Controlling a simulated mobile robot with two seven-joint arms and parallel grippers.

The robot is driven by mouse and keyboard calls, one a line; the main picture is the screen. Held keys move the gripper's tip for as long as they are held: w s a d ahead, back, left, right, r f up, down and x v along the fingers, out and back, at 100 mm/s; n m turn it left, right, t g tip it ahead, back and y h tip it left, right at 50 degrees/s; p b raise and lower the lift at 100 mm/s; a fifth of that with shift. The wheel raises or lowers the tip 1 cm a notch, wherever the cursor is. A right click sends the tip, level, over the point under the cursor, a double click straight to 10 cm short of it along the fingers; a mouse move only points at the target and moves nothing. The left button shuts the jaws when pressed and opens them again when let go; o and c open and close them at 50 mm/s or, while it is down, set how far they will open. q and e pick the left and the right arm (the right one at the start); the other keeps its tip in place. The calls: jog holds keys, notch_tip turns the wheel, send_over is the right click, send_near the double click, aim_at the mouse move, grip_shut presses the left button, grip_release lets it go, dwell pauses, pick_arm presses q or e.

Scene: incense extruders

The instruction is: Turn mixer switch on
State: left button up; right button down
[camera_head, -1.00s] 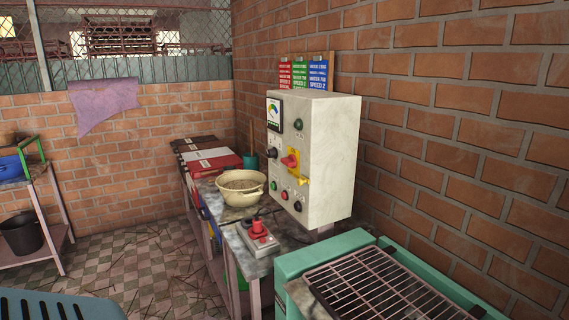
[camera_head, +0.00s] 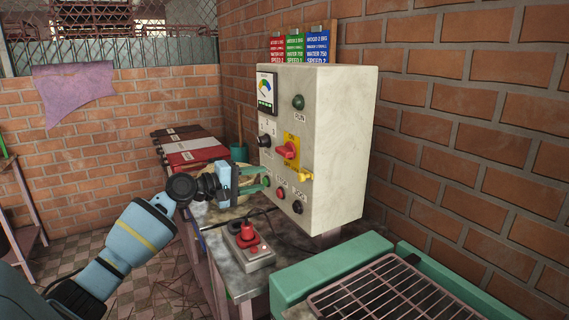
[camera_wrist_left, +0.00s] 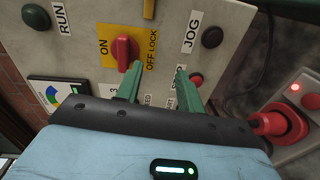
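The mixer switch is a red rotary knob (camera_head: 288,149) on a yellow plate marked ON and OFF, on the front of a pale control box (camera_head: 335,150). In the left wrist view the red knob (camera_wrist_left: 123,52) lies just beyond the fingertips, between the ON and OFF LOCK labels. My left gripper (camera_head: 267,179) has its green fingers spread, pointing at the box front, below and left of the knob. The left wrist view shows the gripper (camera_wrist_left: 160,70) empty, with one fingertip close to the knob. Contact cannot be told. My right gripper is out of view.
A black knob (camera_head: 264,140), a green RUN button (camera_head: 298,102) and a red button (camera_head: 280,193) share the panel. A grey pad with a red knob (camera_head: 247,232) sits on the bench below. A pale bowl is partly hidden behind my gripper. A metal grill (camera_head: 385,290) stands front right.

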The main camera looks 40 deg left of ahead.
pick_arm(q)
jog(key=t, duration=0.1)
send_near(280, 153)
jog(key=w, duration=0.1)
jog(key=shift+n+h, duration=0.3)
jog(key=shift+p+x, duration=0.55)
jog(key=shift+x, duration=3.35)
grip_shut()
